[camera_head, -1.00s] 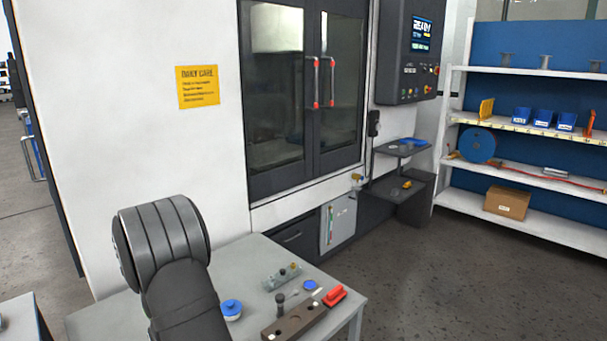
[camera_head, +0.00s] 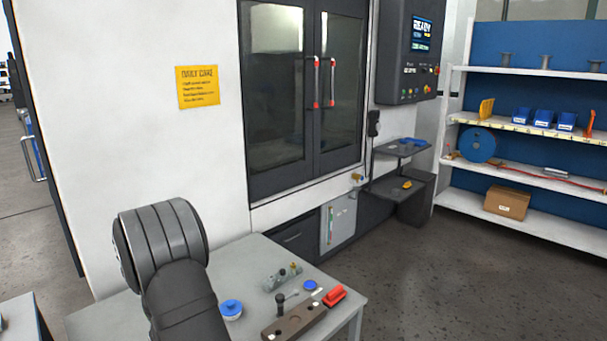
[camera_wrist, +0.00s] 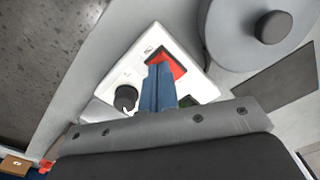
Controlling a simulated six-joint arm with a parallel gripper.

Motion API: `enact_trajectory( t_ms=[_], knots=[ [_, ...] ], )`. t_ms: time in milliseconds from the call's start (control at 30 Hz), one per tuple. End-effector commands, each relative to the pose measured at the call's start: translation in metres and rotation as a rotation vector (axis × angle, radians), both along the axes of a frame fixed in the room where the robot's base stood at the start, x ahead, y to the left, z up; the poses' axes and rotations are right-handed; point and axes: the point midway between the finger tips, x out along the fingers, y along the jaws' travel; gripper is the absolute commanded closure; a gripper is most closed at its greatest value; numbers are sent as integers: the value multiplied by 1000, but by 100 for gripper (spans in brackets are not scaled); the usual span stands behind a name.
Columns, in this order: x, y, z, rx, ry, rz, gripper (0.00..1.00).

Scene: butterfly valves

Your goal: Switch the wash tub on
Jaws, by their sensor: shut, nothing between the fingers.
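In the wrist view, a white control box (camera_wrist: 127,62) carries a red rocker switch (camera_wrist: 178,66) and a round black knob (camera_wrist: 126,97). A small green part (camera_wrist: 190,101) shows beside my fingers. My gripper (camera_wrist: 160,70) has blue fingers that are shut and empty, with their tips over or at the red switch. They cover part of it, and I cannot tell whether they touch it. In the head view, my arm hides the gripper and the box. I cannot make out which surface belongs to the wash tub.
In the wrist view, a grey round body with a dark cap (camera_wrist: 273,27) stands close at the right. In the head view, the grey table (camera_head: 240,262) holds a brown block (camera_head: 294,321), a red-handled item (camera_head: 335,296) and a blue-lidded pot (camera_head: 231,309). The machine (camera_head: 150,130) stands behind.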

Motion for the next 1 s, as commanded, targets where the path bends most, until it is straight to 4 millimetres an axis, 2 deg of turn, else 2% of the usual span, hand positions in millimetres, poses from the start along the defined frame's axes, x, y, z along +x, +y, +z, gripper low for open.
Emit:
enact_trajectory(
  t_ms=[600, 1000],
  knots=[
    [0, 0, -7, 1, -1, 0, 100],
    [1, 0, 22, 2, -3, 0, 100]
  ],
)
